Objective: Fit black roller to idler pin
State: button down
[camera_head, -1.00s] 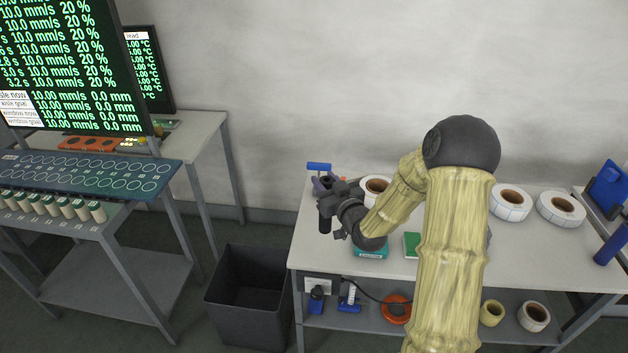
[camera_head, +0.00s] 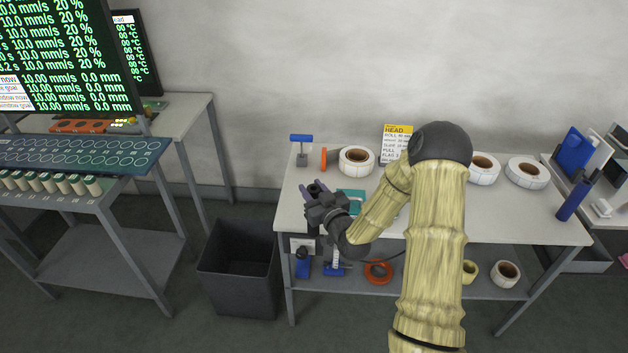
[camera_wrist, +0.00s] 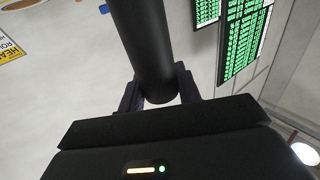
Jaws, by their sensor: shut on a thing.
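My gripper (camera_head: 318,192) is above the front left part of the bench (camera_head: 300,225). In the wrist view my gripper (camera_wrist: 158,92) is shut on the black roller (camera_wrist: 145,42), a smooth dark cylinder. One finger lies on each side near its end, and the roller reaches out of the top of the picture. In the head view the roller is hard to tell from the dark gripper. I cannot make out the idler pin for sure in either view.
A blue-topped stand (camera_head: 302,140), an orange upright piece (camera_head: 323,158), a white label roll (camera_head: 357,152) and a yellow-headed card (camera_head: 398,130) stand behind my gripper. A teal box (camera_head: 353,196) is close to its right. A dark bin (camera_head: 238,285) stands left of the bench.

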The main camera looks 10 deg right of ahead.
jog(key=s+f+m+h, duration=0.1)
jog(key=s+f, duration=0.3)
jog(key=f, duration=0.4)
jog(key=s+f+m+h, duration=0.2)
jog(key=s+f+h, duration=0.1)
jog(key=s+f, duration=0.2)
notch_tip(320, 180, down, 3)
jog(key=shift+s+a+r+h+p, duration=0.1)
jog(key=shift+s+a+h+p, duration=0.05)
jog(key=shift+a+h+p, duration=0.2)
jog(key=shift+d, duration=0.15)
